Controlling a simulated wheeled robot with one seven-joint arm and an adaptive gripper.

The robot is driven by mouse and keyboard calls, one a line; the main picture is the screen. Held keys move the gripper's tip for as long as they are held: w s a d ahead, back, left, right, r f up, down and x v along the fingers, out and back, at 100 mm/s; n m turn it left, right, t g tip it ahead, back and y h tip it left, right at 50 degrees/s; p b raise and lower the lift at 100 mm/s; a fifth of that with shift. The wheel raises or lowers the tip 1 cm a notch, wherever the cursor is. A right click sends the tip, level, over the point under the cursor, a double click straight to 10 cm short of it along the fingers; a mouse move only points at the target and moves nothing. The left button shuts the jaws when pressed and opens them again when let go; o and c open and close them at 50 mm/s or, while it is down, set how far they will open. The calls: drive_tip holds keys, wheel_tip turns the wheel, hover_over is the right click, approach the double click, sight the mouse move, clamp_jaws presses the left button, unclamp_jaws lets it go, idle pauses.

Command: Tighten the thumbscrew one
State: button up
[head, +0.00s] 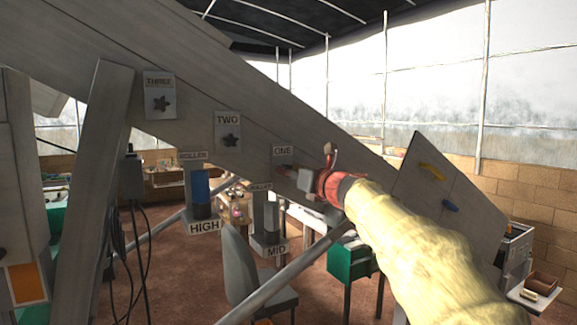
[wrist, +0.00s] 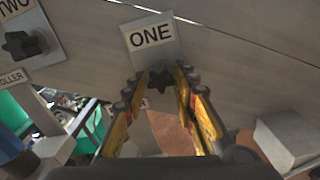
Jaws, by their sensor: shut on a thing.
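Thumbscrew one is a dark knob (wrist: 160,78) below the "ONE" label (wrist: 150,35) on a grey plate in the wrist view. My gripper (wrist: 158,82) has its yellow and black fingers on both sides of this knob, shut on it at the fingertips. In the head view the "ONE" plate (head: 283,152) is on the sloping grey beam, and my gripper and red wrist cover most of the knob there. Thumbscrew two (head: 231,140) and thumbscrew three (head: 161,103) are dark star knobs on labelled plates further up the beam to the left.
A grey panel (head: 420,190) with yellow and blue handles stands right of my arm. A grey strut (head: 290,268) crosses below.

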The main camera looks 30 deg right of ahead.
drive_tip(key=shift+f+m+p, duration=0.15)
drive_tip(key=shift+m+p, duration=3.55)
drive_tip(key=shift+m, duration=1.1)
drive_tip(key=o, duration=0.7)
drive_tip(key=shift+f, duration=0.1)
clamp_jaws()
drive_tip(key=shift+m+p, duration=0.4)
drive_tip(key=shift+m, duration=0.1)
drive_tip(key=shift+m+p, duration=0.95)
drive_tip(key=shift+m, duration=0.25)
drive_tip(key=shift+o, duration=2.2)
unclamp_jaws()
drive_tip(key=shift+d, duration=0.1)
